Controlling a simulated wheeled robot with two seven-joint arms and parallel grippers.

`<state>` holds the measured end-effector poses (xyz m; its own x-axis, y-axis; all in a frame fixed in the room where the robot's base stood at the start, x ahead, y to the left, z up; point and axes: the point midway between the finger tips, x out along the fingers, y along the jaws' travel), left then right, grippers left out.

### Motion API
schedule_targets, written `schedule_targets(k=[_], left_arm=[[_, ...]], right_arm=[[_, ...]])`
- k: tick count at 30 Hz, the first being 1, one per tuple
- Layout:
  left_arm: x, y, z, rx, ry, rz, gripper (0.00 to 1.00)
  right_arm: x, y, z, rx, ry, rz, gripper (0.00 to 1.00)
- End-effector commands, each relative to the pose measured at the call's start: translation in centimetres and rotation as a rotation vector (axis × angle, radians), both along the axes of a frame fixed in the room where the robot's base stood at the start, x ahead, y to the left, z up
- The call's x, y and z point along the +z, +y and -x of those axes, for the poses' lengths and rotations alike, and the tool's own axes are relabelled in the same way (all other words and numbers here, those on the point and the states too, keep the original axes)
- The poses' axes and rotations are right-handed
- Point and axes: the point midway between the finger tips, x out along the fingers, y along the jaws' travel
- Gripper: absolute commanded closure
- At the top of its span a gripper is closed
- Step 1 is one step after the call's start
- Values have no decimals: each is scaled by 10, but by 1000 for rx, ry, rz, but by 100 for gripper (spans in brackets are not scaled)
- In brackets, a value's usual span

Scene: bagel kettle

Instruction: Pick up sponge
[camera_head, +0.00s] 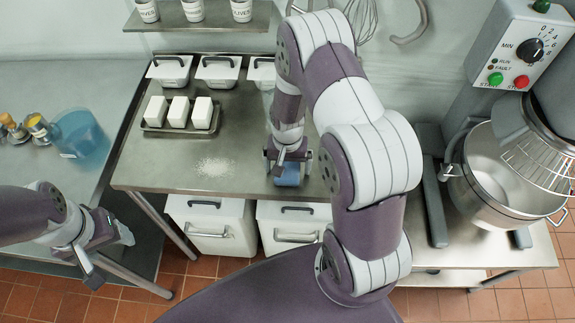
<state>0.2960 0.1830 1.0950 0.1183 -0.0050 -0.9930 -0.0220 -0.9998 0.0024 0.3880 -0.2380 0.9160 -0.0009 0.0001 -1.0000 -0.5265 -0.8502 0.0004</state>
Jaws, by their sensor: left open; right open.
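A blue sponge (287,179) lies on the steel table (150,170) near its front edge. My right gripper (288,163) points down at the sponge from above, with its fingers at the sponge's upper part. It is open, and it hides part of the sponge. I cannot tell whether the fingers touch it. My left gripper (108,250) is open and empty at the lower left, in front of the table and away from the sponge.
White powder (213,167) lies left of the sponge. A tray (153,127) with white blocks and several lidded containers (217,70) stand behind. A mixer bowl (497,185) is at right. A blue container (82,138) stands on the left counter.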

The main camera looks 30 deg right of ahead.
Motion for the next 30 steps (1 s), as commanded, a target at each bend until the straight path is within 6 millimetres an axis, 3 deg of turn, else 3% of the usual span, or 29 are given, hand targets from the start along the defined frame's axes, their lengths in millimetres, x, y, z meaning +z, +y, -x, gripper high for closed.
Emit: schedule_targets(k=[6, 7, 11, 14, 23, 30], left_arm=[[0, 0, 0, 0, 0, 0, 32], [0, 0, 0, 0, 0, 0, 32], [0, 0, 0, 0, 0, 0, 32], [0, 0, 0, 0, 0, 0, 32], [-2, 0, 0, 0, 0, 0, 32], [-11, 0, 0, 0, 0, 0, 32]], right_arm=[[-2, 0, -1, 0, -2, 0, 0], [-2, 0, -1, 0, -2, 0, 6], [-2, 0, 0, 0, -1, 0, 49], [-2, 0, -1, 0, -2, 0, 59], [3, 0, -1, 0, -2, 0, 59], [38, 0, -2, 0, -7, 1, 59]])
